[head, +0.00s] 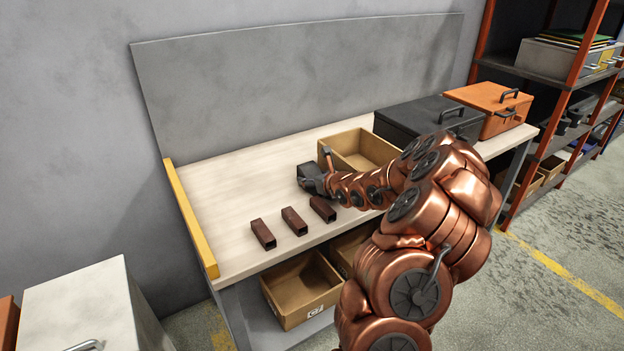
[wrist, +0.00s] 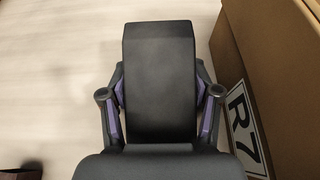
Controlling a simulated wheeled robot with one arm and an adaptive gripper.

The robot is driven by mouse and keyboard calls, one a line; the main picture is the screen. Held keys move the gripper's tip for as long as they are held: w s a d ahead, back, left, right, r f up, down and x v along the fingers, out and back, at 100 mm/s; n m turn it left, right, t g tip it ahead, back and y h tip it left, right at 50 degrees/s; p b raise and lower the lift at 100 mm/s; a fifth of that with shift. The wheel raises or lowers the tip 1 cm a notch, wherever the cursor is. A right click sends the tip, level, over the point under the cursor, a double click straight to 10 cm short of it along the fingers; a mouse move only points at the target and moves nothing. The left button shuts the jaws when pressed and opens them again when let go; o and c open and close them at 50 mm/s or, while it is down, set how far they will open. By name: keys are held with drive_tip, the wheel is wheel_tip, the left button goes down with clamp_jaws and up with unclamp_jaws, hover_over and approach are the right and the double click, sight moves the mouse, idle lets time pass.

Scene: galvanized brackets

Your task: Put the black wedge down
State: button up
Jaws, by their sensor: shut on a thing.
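The black wedge (wrist: 158,80) sits between the two fingers of my gripper (wrist: 159,110) in the wrist view, with a finger against each side. My gripper is shut on it. In the head view my gripper (head: 314,181) is over the pale workbench top (head: 235,190), left of a cardboard box. The wedge is hard to tell from the dark gripper there. Pale bench surface shows around the wedge in the wrist view; I cannot tell whether the wedge touches it.
The open cardboard box (head: 345,140), labelled R7 in the wrist view (wrist: 245,125), stands close on the right. Several brown hollow blocks (head: 294,221) lie along the front edge. Black (head: 425,120) and orange (head: 490,105) toolboxes stand at the right. The bench's left part is clear.

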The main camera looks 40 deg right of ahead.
drive_tip(key=shift+f, duration=0.1)
drive_tip(key=o, duration=1.3)
drive_tip(key=shift+b+v, duration=1)
drive_tip(key=shift+v, duration=5.05)
